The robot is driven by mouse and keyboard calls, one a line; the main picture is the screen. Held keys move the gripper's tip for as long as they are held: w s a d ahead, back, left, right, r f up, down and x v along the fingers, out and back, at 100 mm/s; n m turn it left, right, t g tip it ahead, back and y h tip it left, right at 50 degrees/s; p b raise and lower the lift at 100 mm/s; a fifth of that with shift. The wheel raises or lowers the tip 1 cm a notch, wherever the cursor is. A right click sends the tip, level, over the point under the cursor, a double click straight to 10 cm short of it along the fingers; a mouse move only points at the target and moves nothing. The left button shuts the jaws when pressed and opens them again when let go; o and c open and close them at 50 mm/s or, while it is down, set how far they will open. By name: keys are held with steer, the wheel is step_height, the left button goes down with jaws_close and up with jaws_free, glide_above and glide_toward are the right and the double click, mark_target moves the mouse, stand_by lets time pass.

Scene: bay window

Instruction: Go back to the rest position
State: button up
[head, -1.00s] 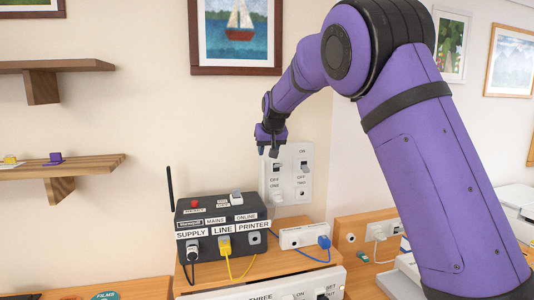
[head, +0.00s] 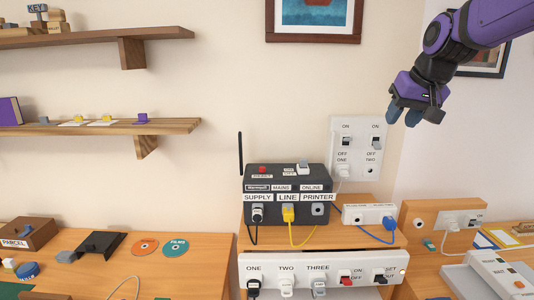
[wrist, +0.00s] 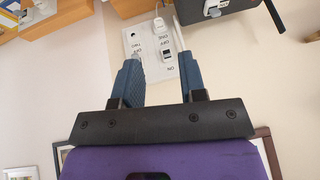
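My gripper (head: 404,116) hangs at the upper right of the head view, above and to the right of the white wall switch plate (head: 361,158), apart from it. In the wrist view its two blue-grey fingers (wrist: 160,75) stand apart with nothing between them, so it is open and empty. The same switch plate shows beyond the fingertips in the wrist view (wrist: 142,46), upside down. My purple arm comes in from the upper right corner of the head view.
A black box (head: 285,181) with cables and an antenna stands on a wooden stand below the plate. A white switch strip (head: 310,272) is in front. Wooden shelves (head: 175,126) are at left. A framed picture (head: 480,64) hangs behind my arm.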

steer(key=s+f, duration=0.3)
steer(key=s, duration=1.1)
steer(key=s+f+h, duration=0.1)
steer(key=s+f, duration=0.3)
steer(key=s, duration=0.9)
steer(key=shift+s+d+n+g, duration=0.2)
steer(key=shift+s+n+g, duration=0.1)
steer(key=shift+s, duration=0.05)
stand_by(1.3)
